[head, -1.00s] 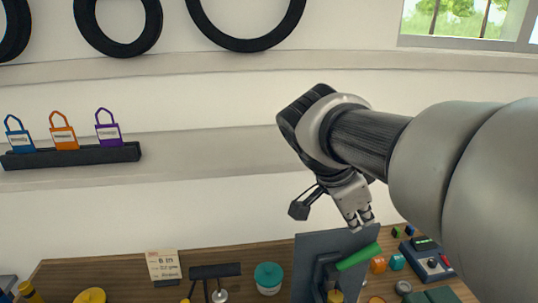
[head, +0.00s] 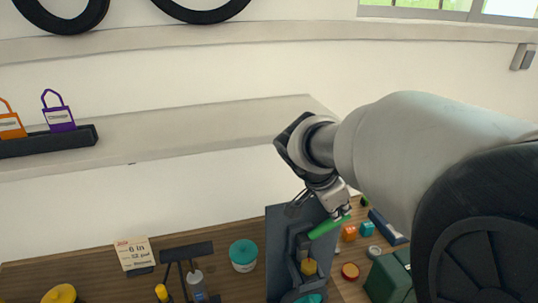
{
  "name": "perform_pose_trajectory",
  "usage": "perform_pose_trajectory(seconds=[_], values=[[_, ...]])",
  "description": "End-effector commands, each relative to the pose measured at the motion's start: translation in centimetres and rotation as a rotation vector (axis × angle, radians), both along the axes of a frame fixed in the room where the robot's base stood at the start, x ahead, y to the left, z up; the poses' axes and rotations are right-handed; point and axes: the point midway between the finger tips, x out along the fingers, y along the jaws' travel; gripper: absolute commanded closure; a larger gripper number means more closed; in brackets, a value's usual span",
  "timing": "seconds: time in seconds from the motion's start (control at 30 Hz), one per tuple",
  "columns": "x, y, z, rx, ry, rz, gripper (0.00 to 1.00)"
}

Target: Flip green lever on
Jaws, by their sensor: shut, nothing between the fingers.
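The green lever (head: 326,228) is a bright green bar on a dark grey upright panel (head: 279,238) on the workbench. The bar slants up to the right. My gripper (head: 341,213) points downward at the bar's right end, with its fingers together and nothing held. The fingertips look very close to that end; I cannot tell whether they touch it. The lever's pivot is hard to make out against the dark panel.
A yellow part (head: 308,267) and a teal part (head: 309,298) are on the panel's lower front. A teal-lidded jar (head: 243,257) and a card (head: 134,254) stand left. Orange (head: 349,233) and teal (head: 367,228) blocks and a green box (head: 388,279) lie right.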

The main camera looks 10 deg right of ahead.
Motion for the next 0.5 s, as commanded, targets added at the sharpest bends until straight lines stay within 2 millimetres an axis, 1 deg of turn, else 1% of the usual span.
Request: perform_pose_trajectory(seconds=[0.5], values=[[-0.03, -0.58, -0.40, 0.062, 0.003, -0.003, 1.00]])
